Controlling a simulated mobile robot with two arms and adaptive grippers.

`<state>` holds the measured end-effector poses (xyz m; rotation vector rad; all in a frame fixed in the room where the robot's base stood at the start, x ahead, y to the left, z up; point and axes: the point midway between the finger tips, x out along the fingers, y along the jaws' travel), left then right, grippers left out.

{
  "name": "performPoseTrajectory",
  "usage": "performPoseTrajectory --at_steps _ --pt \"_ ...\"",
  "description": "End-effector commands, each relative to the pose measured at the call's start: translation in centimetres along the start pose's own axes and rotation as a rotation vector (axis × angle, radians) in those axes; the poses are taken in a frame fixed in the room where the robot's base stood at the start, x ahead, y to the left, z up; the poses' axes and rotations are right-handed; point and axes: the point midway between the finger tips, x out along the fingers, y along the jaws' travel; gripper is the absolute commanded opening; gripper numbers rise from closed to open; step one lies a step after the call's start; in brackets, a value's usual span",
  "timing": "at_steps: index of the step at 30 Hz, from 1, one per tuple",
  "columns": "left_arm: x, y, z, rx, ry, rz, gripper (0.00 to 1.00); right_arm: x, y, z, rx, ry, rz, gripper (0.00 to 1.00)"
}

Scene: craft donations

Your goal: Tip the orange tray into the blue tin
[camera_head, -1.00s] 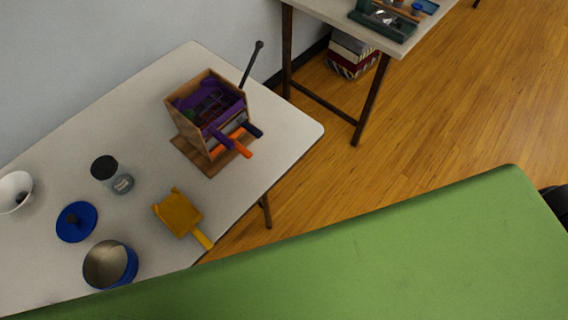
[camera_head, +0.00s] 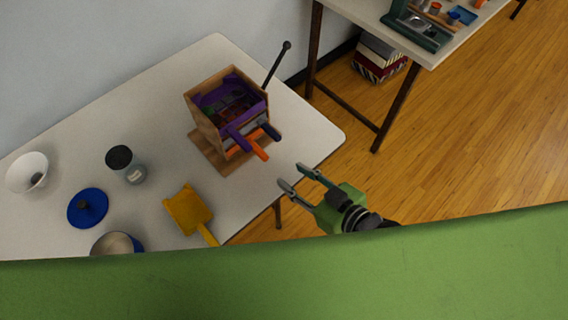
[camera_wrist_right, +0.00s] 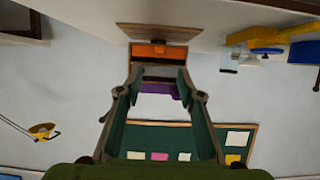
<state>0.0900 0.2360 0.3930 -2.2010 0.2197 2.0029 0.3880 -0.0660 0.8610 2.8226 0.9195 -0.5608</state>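The orange tray (camera_head: 258,152) shows mainly as an orange handle sticking out low from the front of a wooden box (camera_head: 205,115); most of it is hidden inside. The wrist view shows an orange part (camera_wrist_right: 160,51) beyond the fingertips. My right gripper (camera_head: 293,176) is open and empty, off the table's edge. It points towards the box and is apart from the handles. Its spread fingers also show in the wrist view (camera_wrist_right: 161,80). My left gripper is not in view.
Purple (camera_head: 238,138) and dark blue (camera_head: 270,131) handles flank the orange one closely. A yellow scoop-like tray (camera_head: 187,210), blue lid (camera_head: 88,206), black-lidded jar (camera_head: 126,165) and white bowl (camera_head: 27,172) stand on the table (camera_head: 150,110). A thin dark rod rises behind the box.

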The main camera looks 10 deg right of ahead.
Motion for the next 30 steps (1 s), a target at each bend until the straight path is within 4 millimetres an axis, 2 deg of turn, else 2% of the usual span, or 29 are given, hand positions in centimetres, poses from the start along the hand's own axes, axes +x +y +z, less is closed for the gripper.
performPoseTrajectory --at_steps 12,18,24,30 --pt "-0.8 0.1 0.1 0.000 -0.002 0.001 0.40 7.9 0.1 -0.2 0.001 0.002 0.002 0.35" --pt "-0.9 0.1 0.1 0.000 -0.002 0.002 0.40 11.1 0.1 -0.1 0.001 0.001 0.002 0.35" --pt "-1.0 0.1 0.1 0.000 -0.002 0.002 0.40 12.6 0.1 0.0 0.000 -0.001 0.002 0.35" --pt "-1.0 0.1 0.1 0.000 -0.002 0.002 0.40 12.8 0.1 0.0 0.000 0.000 0.002 0.35"
